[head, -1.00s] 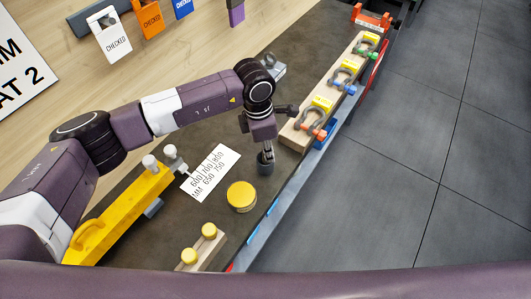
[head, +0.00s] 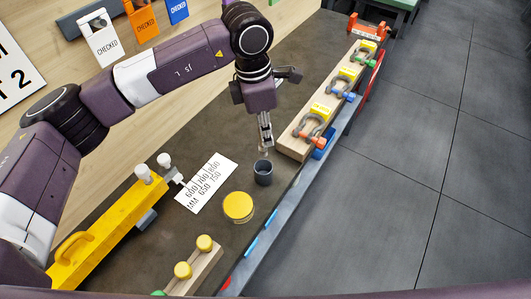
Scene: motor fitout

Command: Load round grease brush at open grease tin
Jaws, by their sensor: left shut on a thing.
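My left gripper (head: 266,138) points down just above a small dark grey cup (head: 263,174) on the dark bench. It is shut on a slim thing, probably the round grease brush; little of it shows between and below the fingers. The cup stands upright, with its dark opening showing. The round grease tin (head: 238,207) stands in front of the cup, a little to its left. Its top is a flat yellow disc, and I cannot tell grease from lid. My right gripper is not in view.
A wooden rack with shackles (head: 298,146) stands to the right along the bench edge. A yellow tool (head: 100,230) and a printed white card (head: 207,183) lie to the left. A wooden block with yellow-topped pieces (head: 207,259) lies in front.

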